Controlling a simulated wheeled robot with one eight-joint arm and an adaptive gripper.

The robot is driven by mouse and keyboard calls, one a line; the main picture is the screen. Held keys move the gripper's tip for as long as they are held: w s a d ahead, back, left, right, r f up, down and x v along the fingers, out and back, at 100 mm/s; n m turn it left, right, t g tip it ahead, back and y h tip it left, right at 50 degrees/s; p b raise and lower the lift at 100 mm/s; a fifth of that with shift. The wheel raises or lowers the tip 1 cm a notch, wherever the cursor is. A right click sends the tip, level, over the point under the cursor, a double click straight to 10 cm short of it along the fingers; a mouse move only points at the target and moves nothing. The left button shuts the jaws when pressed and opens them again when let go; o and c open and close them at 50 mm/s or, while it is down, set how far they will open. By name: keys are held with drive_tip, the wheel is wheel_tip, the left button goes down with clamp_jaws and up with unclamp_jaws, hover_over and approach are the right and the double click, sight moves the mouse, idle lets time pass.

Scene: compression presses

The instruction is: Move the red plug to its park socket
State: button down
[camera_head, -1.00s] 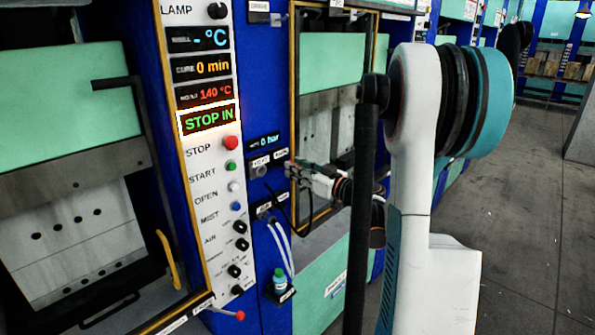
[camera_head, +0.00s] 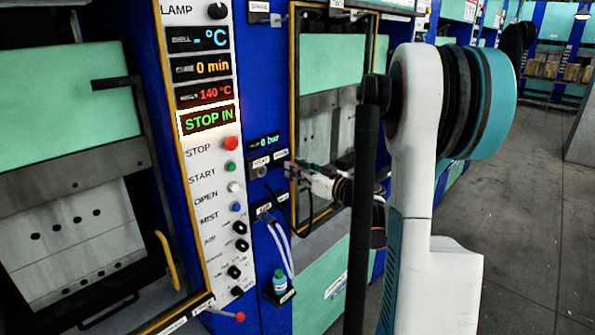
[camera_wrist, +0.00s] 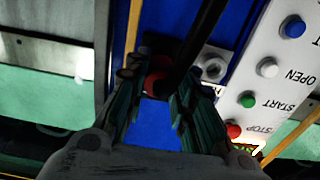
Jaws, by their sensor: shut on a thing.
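In the wrist view, the red plug (camera_wrist: 158,76) sits between the two fingers of my gripper (camera_wrist: 157,92), which is shut on it. A thick black cable runs from the plug toward the top of the picture. A grey round socket (camera_wrist: 213,68) shows on a light plate just right of the fingers; I cannot tell if it is the park socket. In the head view my gripper (camera_head: 293,170) is in front of the blue column, right of the small socket plate (camera_head: 261,172). The plug is too small to make out there.
The white control panel (camera_head: 212,170) with buttons and displays stands left of the gripper. The framed press window (camera_head: 330,100) is close behind and right. Below are white hoses (camera_head: 283,248) and a small bottle (camera_head: 279,281) on a ledge. Grey floor lies open at right.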

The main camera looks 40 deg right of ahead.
drive_tip(key=shift+w+a+b, duration=0.1)
drive_tip(key=shift+w+b, duration=0.55)
drive_tip(key=shift+w, duration=0.8)
idle(0.5)
drive_tip(key=c, duration=1.3)
unclamp_jaws()
drive_tip(key=shift+s, duration=0.1)
drive_tip(key=s, duration=1.1)
drive_tip(key=shift+s+d, duration=0.35)
drive_tip(key=shift+d, duration=0.05)
